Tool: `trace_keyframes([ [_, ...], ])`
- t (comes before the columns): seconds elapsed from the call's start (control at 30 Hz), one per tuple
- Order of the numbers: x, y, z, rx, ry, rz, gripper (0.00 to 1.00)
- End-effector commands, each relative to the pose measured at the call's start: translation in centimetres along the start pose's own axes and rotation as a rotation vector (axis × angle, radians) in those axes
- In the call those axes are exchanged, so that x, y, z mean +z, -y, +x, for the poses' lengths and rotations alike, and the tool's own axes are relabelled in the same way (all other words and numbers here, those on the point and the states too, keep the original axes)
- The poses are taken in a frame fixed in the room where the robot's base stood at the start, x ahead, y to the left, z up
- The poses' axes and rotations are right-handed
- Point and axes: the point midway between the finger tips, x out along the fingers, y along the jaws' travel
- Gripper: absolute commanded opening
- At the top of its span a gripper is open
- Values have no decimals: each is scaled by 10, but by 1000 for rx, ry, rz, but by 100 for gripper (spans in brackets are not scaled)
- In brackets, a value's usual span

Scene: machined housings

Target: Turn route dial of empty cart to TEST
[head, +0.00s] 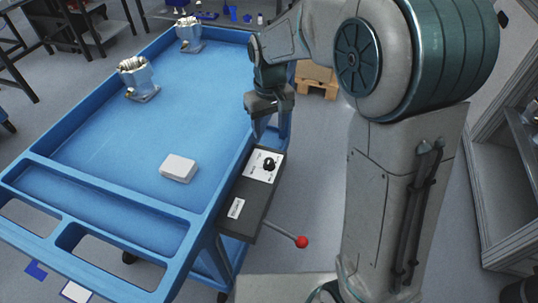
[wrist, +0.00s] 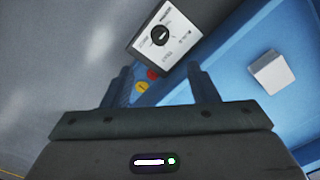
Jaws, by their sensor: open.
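The route dial is a black knob (head: 269,164) on a white plate (head: 259,174), on a dark panel at the side of the blue cart (head: 103,208). In the wrist view the dial (wrist: 160,36) lies beyond my fingertips, with printed labels around it too small to read surely. My gripper (head: 270,124) hangs just behind the panel, apart from the dial. The cart top carries two metal housings (head: 138,80) (head: 188,34) and a white block (head: 178,168).
A lever with a red ball (head: 302,242) sticks out below the panel. A red button (wrist: 152,73) and a yellow button (wrist: 141,87) show between my fingers in the wrist view. A wooden pallet (head: 318,78) stands behind. Grey shelving (head: 490,150) is at the right.

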Motion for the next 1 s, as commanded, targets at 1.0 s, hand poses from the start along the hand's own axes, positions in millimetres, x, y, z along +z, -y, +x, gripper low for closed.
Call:
trace_keyframes([
  [1.0,0,0,137,0,1,-1,53],
])
